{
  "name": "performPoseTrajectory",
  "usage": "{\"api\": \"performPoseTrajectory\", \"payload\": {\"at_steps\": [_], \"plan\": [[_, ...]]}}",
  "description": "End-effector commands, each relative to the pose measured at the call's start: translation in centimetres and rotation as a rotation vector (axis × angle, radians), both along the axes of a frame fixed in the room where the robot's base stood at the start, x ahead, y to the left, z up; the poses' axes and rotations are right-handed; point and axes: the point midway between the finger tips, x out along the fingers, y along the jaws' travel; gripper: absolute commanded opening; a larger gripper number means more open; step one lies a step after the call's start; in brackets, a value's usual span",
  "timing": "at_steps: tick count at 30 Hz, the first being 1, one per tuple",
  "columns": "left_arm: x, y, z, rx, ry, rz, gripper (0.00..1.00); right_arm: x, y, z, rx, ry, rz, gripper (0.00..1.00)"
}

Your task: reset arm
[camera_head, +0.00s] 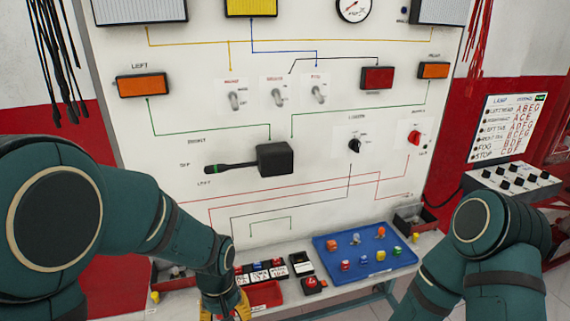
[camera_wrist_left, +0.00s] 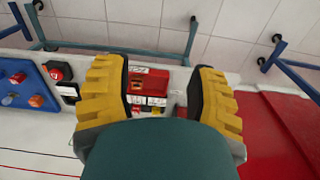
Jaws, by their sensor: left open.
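My left arm (camera_head: 165,215) comes in from the left and bends down to the shelf below the panel. My left gripper (camera_head: 232,310) is at the bottom edge of the head view, partly cut off. In the left wrist view the left gripper (camera_wrist_left: 163,90) is open, with its two yellow fingers well apart and nothing held between them. A red tray (camera_wrist_left: 150,80) and white-labelled modules show beyond the gap. My right arm (camera_head: 470,260) comes in from the right and bends down; its gripper is outside the picture.
A white trainer panel (camera_head: 230,140) with switches and a black lever (camera_head: 275,158) stands ahead. On the shelf are a blue tray (camera_head: 335,270) with several small coloured parts, a red tray (camera_head: 262,297) and an open bin (camera_head: 415,217). A switch box (camera_head: 512,181) is at right.

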Motion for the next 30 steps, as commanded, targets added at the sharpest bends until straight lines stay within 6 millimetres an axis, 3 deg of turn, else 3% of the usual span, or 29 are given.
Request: {"api": "performPoseTrajectory", "payload": {"at_steps": [8,15,18,23,30], "plan": [[-1.6,0.4,-7.1,-0.058,-0.005,-0.06,0.57,0.0,0.0,0.0,0.0,-0.001,0.0,0.47],[-5.2,-0.4,-14.3,-0.176,-0.035,-0.11,0.57,0.0,0.0,0.0,0.0,-0.001,0.0,0.47],[-6.7,-1.1,-16.4,-0.231,-0.064,-0.116,0.57,0.0,0.0,0.0,0.0,-0.001,0.0,0.47],[-8.4,-2.1,-18.0,-0.293,-0.11,-0.109,0.57,0.0,0.0,0.0,0.0,-0.001,0.0,0.47],[-9.0,-2.7,-18.4,-0.323,-0.142,-0.105,0.57,0.0,0.0,0.0,0.0,-0.001,0.0,0.47]]}}
